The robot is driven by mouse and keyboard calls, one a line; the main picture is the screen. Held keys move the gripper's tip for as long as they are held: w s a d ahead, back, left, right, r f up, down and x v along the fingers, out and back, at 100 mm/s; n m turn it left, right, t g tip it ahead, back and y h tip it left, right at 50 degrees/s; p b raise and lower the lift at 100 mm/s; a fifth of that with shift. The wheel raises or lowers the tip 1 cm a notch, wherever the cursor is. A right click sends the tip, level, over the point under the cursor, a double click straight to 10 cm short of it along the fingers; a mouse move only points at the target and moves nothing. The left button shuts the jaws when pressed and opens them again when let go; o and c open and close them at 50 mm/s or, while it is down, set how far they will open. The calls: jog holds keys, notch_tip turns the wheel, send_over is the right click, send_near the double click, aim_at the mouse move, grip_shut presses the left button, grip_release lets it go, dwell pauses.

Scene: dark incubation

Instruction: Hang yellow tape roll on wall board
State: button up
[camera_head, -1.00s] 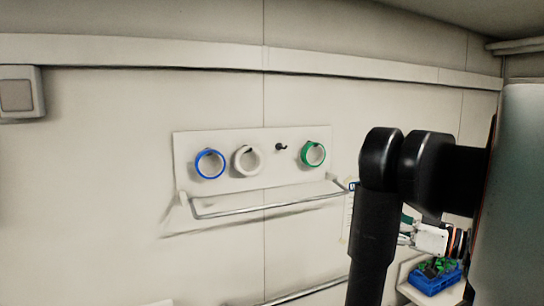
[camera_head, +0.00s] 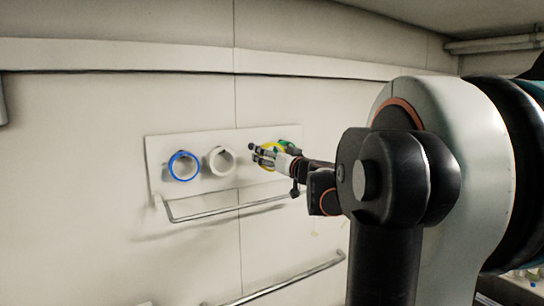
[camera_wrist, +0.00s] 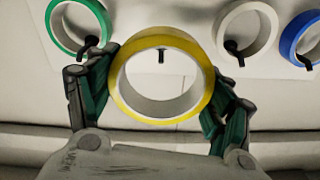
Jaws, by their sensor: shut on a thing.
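My gripper (camera_wrist: 165,75) is shut on the yellow tape roll (camera_wrist: 162,40), with a dark green finger on each side of its rim. The roll's open hole faces the wrist camera. A bare dark hook (camera_wrist: 161,56) shows through the upper part of the hole; I cannot tell whether it reaches into the roll. In the head view, my gripper (camera_head: 265,153) and the yellow roll (camera_head: 281,148) are in front of the right part of the white wall board (camera_head: 159,150), and the hook is hidden.
A blue roll (camera_head: 172,164) and a white roll (camera_head: 211,160) hang on the board. A green roll (camera_wrist: 57,37) hangs on the other side of the bare hook, close to my finger. A metal rail (camera_head: 225,209) runs below the board.

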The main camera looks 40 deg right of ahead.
send_near(252, 152)
jog(key=shift+r+x, duration=0.2)
jog(key=shift+x, duration=0.7)
jog(key=shift+r+x, duration=0.2)
jog(key=shift+x, duration=0.7)
jog(key=shift+r+x, duration=0.15)
jog(key=shift+x, duration=0.8)
jog(key=shift+w+d+f+b, duration=0.15)
jog(key=shift+w+f+b, duration=0.45)
jog(key=shift+w, duration=0.2)
jog(key=o, duration=1.2)
